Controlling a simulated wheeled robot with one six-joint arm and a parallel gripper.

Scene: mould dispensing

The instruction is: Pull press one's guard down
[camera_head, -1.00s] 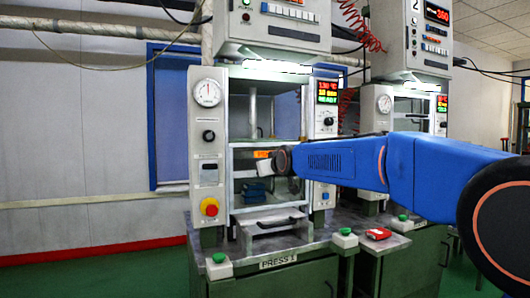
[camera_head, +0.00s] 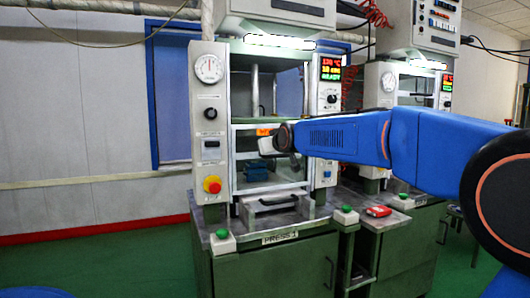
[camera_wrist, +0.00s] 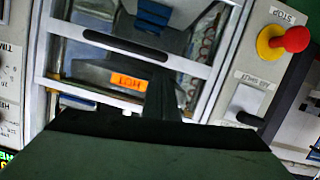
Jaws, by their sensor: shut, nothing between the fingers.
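Press one, labelled PRESS 1 (camera_head: 280,237), stands at the centre of the head view. Its guard (camera_head: 240,150) is a pale-framed clear panel across the lower opening, with an orange HOT label (camera_head: 263,132) that also shows upside down in the wrist view (camera_wrist: 129,82). A dark bar (camera_wrist: 125,45) lies along the guard's pale frame in the wrist view. My gripper (camera_head: 267,147) is in front of the guard, just below the label. In the wrist view its dark fingers (camera_wrist: 162,95) are shut and empty beside the label. I cannot tell whether they touch the guard.
A red stop button (camera_head: 212,184) sits left of the guard. A blue block (camera_head: 258,170) shows behind the panel. Green buttons (camera_head: 345,208) line the bench front. A second press (camera_head: 380,88) stands at right.

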